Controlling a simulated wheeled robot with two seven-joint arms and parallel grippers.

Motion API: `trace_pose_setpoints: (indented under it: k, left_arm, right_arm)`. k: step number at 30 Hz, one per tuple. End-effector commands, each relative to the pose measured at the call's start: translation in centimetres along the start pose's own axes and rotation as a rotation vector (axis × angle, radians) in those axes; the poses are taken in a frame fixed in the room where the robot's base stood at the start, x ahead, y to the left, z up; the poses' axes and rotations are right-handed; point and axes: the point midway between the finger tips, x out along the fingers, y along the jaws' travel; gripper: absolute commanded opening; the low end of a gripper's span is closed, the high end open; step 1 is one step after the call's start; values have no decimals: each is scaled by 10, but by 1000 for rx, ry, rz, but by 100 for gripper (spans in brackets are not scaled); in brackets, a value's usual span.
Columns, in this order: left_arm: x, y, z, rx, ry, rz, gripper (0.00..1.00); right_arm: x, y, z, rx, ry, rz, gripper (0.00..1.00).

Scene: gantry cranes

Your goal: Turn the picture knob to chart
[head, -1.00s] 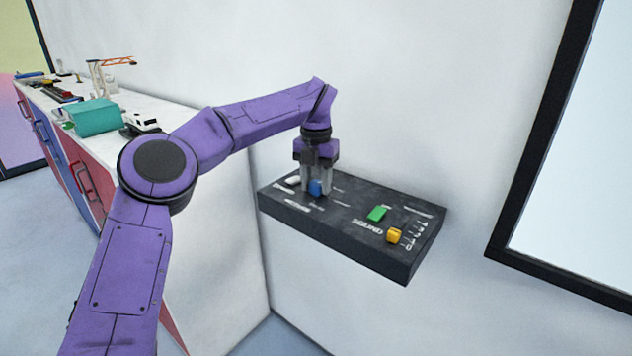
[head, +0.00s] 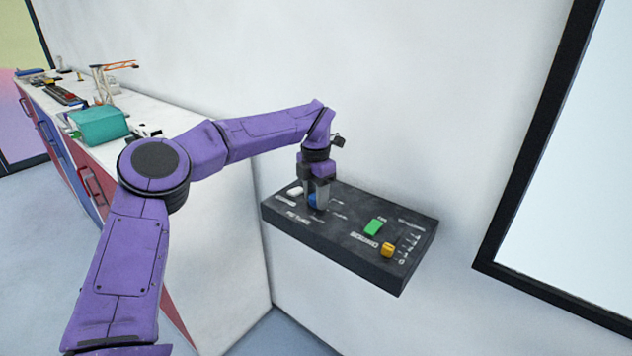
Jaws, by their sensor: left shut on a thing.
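A dark control panel (head: 335,232) juts from the white wall. My left gripper (head: 317,204) points down over its left part and is shut on the blue knob (head: 312,200). The gripper hides most of this knob, and the pointer and the marks around it are too small to read. The panel also carries a white knob or switch (head: 295,191), a green switch (head: 374,227) and a yellow slider (head: 388,250). My right gripper is not in view.
A white counter (head: 165,117) with red and blue fronts stands to the left, holding a teal box (head: 100,126), a small crane model (head: 105,80) and other items. A black-framed screen (head: 575,170) hangs at right. The space above the panel's right half is clear.

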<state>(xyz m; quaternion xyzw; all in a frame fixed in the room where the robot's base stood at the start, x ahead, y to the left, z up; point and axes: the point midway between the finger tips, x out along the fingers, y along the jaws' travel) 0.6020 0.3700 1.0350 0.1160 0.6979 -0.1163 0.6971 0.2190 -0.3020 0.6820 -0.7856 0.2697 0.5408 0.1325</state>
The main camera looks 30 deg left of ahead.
Motion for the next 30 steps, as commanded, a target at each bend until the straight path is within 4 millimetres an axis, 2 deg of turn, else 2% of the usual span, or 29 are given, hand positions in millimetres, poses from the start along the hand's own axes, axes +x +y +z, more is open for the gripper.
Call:
trace_pose_setpoints:
  k: [1, 3, 12, 21, 30]
  left_arm:
    - [-7, 0, 0, 41, 1, -1, 13]
    - [-7, 0, 0, 105, 2, -1, 13]
    - [-5, 1, 0, 344, 0, -1, 13]
    - [-2, 2, 0, 486, 0, 1, 13]
    - [-1, 3, 1, 533, -2, 3, 13]
  right_arm:
    - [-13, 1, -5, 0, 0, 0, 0]
    - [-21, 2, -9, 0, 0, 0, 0]
    - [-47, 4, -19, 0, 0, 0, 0]
    - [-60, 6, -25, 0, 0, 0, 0]
    - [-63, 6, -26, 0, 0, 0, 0]
